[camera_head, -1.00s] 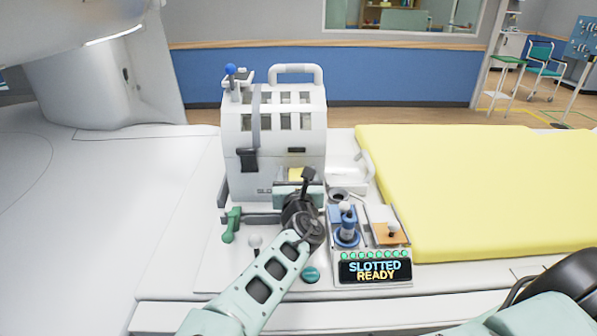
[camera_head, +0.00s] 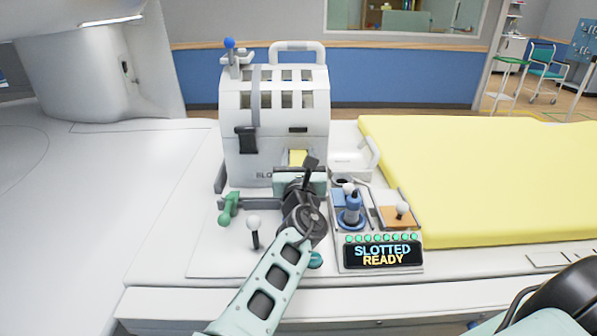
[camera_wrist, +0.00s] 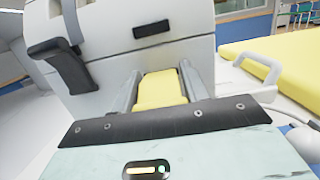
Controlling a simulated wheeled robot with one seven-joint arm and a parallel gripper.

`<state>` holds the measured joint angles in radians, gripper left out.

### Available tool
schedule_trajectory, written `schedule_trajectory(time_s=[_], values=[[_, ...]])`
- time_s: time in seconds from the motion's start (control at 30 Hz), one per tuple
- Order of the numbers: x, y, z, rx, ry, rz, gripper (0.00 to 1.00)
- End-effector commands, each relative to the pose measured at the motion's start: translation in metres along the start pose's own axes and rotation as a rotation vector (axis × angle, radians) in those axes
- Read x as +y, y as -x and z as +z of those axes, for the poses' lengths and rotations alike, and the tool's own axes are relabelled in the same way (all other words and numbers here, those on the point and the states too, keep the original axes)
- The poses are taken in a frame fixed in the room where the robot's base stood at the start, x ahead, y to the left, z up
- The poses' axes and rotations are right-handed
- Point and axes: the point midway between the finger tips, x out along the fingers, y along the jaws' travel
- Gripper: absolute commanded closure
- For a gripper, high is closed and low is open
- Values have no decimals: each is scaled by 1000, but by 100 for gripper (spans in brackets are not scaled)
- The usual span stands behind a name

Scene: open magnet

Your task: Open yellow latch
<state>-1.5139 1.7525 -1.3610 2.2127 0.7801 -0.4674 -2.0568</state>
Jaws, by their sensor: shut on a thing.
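The yellow latch (camera_head: 298,157) is a small yellow block low on the front of a white housing (camera_head: 276,128). In the wrist view the yellow latch (camera_wrist: 160,90) sits between the two grey fingers of my gripper (camera_wrist: 161,82), which close against its sides. In the head view my gripper (camera_head: 300,172) reaches up to the housing's front, and its hand and wrist hide the latch's lower part.
A display (camera_head: 381,255) reads "SLOTTED READY". A blue knob (camera_head: 352,212) and a white-topped stick (camera_head: 254,230) stand close by my wrist. A green handle (camera_head: 228,208) is left, a black clasp (camera_head: 246,140) above. A yellow mattress (camera_head: 480,185) lies right.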

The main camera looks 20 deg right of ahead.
Motion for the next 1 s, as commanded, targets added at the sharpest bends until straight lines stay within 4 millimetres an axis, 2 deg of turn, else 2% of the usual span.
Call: schedule_trajectory(time_s=[0.07,0.37,0.73,0.77,0.8,1.0], values=[[-2,1,-9,-31,4,-3,96],[-1,2,-6,-105,1,-2,96],[-1,2,-3,-110,-1,-2,96],[-1,2,-3,-110,-1,-2,50],[-1,2,-3,-110,-1,-2,39],[0,2,-3,-110,-1,-1,38]])
